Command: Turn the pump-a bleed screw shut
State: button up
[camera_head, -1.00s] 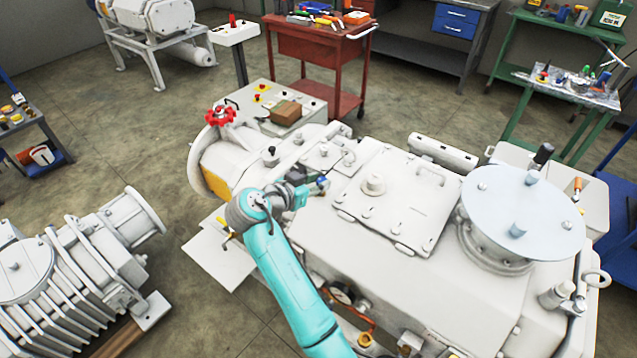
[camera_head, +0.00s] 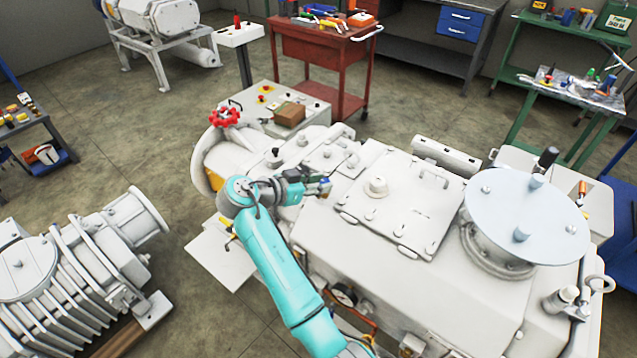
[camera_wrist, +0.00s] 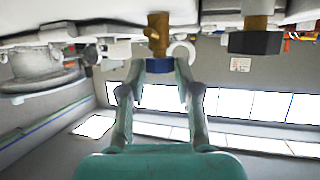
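In the wrist view, a brass screw with a dark blue head (camera_wrist: 159,65) stands between the tips of my gripper (camera_wrist: 160,78). The two fingers are apart, one on each side of the head. I cannot tell whether they touch it. No label shows which is the pump-a bleed screw. In the head view, my gripper (camera_head: 322,187) is over the left part of the large white machine (camera_head: 350,250), and a small blue part shows at its tip.
A red handwheel (camera_head: 224,117) stands behind my arm. A bolted white cover (camera_head: 405,190) with a raised knob is right of my gripper, then a round pale plate (camera_head: 520,215) with upright handles. A ribbed white pump (camera_head: 75,265) is at lower left.

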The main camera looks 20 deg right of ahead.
jog(key=o, duration=0.4)
jog(key=shift+c, duration=0.2)
jog(key=v, duration=1.2)
jog(key=shift+f, duration=0.1)
